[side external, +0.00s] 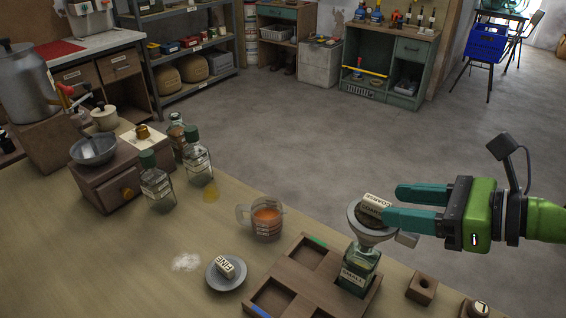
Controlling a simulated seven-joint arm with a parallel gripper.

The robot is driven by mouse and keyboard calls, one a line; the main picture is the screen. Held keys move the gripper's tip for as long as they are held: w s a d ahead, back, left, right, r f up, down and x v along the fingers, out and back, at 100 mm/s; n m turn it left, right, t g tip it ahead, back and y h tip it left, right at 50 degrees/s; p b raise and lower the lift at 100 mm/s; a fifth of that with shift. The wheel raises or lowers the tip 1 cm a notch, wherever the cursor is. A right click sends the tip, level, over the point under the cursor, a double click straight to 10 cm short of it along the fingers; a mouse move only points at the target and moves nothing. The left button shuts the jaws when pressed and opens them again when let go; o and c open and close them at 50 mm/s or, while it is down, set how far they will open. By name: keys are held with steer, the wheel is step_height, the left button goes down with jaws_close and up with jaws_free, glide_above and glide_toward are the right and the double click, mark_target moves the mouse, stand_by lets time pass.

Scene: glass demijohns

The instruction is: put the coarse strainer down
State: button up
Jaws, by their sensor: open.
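The coarse strainer (371,211), a dark piece with white "COARSE" labels, sits in the mouth of a grey funnel (360,231). The funnel stands on the green glass demijohn marked "SMALL" (359,272), in the right part of the wooden tray (318,288). My gripper (393,206) comes in from the right with its two teal fingers apart. The fingertips are at the strainer's right side, and the lower one overlaps the funnel rim in the picture. I cannot tell whether they touch it.
The fine strainer (230,268) lies on a grey saucer (214,281). A measuring jug of amber liquid (267,220) stands behind the tray. A wooden block with a hole (422,288) is at right.

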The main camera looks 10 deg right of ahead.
mark_target(374, 214)
steer(key=shift+x, duration=1.25)
steer(key=shift+c, duration=0.5)
jaws_close()
